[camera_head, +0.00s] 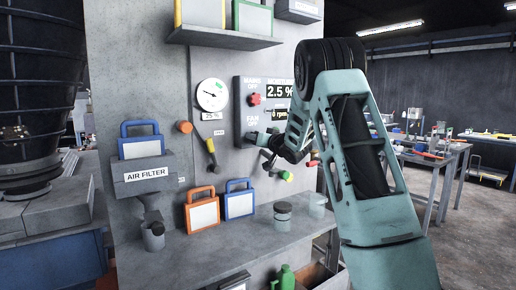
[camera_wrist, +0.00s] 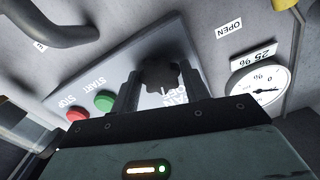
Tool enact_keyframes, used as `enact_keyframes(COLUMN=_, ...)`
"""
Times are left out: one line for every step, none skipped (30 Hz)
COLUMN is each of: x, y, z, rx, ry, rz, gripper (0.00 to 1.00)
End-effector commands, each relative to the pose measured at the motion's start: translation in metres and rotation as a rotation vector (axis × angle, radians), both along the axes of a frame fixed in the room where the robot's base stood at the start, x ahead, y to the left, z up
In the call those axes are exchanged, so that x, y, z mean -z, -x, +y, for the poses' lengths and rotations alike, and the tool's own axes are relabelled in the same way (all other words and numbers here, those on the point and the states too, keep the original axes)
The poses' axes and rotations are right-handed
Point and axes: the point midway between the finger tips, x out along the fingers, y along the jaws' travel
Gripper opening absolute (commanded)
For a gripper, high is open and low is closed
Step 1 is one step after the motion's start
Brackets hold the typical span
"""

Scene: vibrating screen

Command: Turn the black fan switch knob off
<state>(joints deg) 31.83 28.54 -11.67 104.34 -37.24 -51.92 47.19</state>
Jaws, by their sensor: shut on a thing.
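The black fan switch knob (camera_wrist: 158,77) sits on the light control panel, between the two fingers of my gripper (camera_wrist: 158,90) in the wrist view. The fingers are closed on its sides. A label below the knob is partly hidden by my gripper. In the head view my gripper (camera_head: 254,138) reaches the panel (camera_head: 240,112) at the "FAN OFF" label (camera_head: 251,120), and it hides most of the knob. I cannot read the knob's exact angle.
A red mains knob (camera_head: 254,99) is just above. Green (camera_wrist: 104,101) and red (camera_wrist: 76,115) buttons sit beside the gripper in the wrist view. A gauge (camera_head: 212,95) and a yellow-handled lever (camera_head: 210,147) are to the left. A shelf (camera_head: 235,232) with containers lies below.

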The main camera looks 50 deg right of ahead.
Motion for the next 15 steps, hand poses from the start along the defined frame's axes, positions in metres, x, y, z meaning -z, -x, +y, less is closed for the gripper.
enact_keyframes(x=0.0057, y=0.0002, z=0.0003, rx=0.0, ry=0.034, rz=0.011, gripper=0.23)
enact_keyframes(x=0.0055, y=0.0002, z=0.0003, rx=0.0, ry=0.056, rz=0.016, gripper=0.23)
enact_keyframes(x=0.0052, y=0.0003, z=0.0003, rx=0.0, ry=0.084, rz=0.022, gripper=0.23)
enact_keyframes(x=0.005, y=0.0003, z=0.0003, rx=0.0, ry=0.103, rz=0.027, gripper=0.23)
enact_keyframes(x=0.0049, y=0.0003, z=0.0002, rx=0.001, ry=0.121, rz=0.031, gripper=0.23)
enact_keyframes(x=0.0048, y=0.0003, z=0.0001, rx=0.001, ry=0.143, rz=0.037, gripper=0.23)
enact_keyframes(x=0.0047, y=0.0003, z=-0.0001, rx=0.0, ry=0.16, rz=0.042, gripper=0.23)
enact_keyframes(x=0.0046, y=0.0002, z=0.0, rx=0.0, ry=0.174, rz=0.045, gripper=0.23)
enact_keyframes(x=0.0043, y=0.0002, z=0.0, rx=0.0, ry=0.193, rz=0.05, gripper=0.23)
enact_keyframes(x=0.004, y=0.0002, z=0.0, rx=0.0, ry=0.205, rz=0.053, gripper=0.23)
enact_keyframes(x=0.0036, y=0.0002, z=0.0, rx=0.0, ry=0.216, rz=0.055, gripper=0.23)
enact_keyframes(x=0.0033, y=0.0002, z=0.0, rx=-0.001, ry=0.231, rz=0.058, gripper=0.23)
enact_keyframes(x=0.0031, y=0.0003, z=0.0001, rx=-0.001, ry=0.239, rz=0.061, gripper=0.23)
enact_keyframes(x=0.0029, y=0.0003, z=0.0001, rx=-0.001, ry=0.247, rz=0.062, gripper=0.23)
enact_keyframes(x=0.0027, y=0.0003, z=0.0001, rx=-0.001, ry=0.256, rz=0.065, gripper=0.23)
